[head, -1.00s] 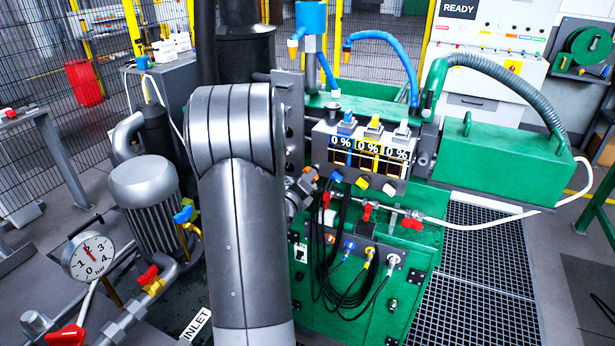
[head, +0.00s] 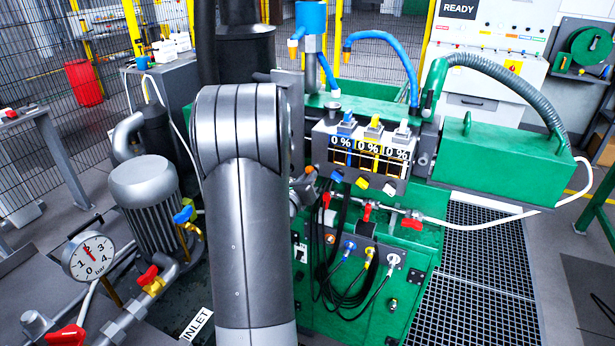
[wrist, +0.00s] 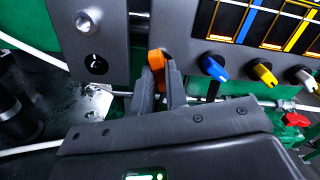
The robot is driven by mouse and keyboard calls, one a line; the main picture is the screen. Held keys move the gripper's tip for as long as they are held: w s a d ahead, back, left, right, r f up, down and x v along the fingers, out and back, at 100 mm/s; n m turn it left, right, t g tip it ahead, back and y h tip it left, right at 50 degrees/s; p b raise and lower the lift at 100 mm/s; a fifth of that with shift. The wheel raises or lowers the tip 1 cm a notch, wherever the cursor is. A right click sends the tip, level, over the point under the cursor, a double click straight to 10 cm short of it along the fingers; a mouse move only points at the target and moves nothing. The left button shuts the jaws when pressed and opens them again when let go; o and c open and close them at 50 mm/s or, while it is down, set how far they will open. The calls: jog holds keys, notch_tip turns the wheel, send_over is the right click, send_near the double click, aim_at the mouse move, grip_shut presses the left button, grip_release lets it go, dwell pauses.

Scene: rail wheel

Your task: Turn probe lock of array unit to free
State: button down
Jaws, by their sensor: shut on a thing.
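The array unit (head: 362,150) is a grey panel with several 0 % displays and coloured knobs along its lower edge. An orange knob (wrist: 156,60) sits at the panel's lower left in the wrist view and also shows in the head view (head: 309,169). My gripper (wrist: 163,72) is shut on this orange knob, its two dark fingers on either side of it. No label naming the probe lock is readable. In the head view my arm hides most of the gripper.
Blue (wrist: 215,68), yellow (wrist: 264,74) and white (wrist: 306,80) knobs stand right of the gripper. A red valve handle (wrist: 295,120) and pipe lie below right. Black cables (head: 340,250) hang beneath the panel. A pressure gauge (head: 90,256) and motor (head: 145,190) stand left.

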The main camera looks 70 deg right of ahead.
jog(key=shift+f, duration=0.1)
jog(key=m, duration=0.4)
jog(key=c, duration=1.3)
grip_release()
jog(key=shift+a, duration=0.1)
jog(key=a, duration=0.6)
jog(key=shift+a, duration=0.4)
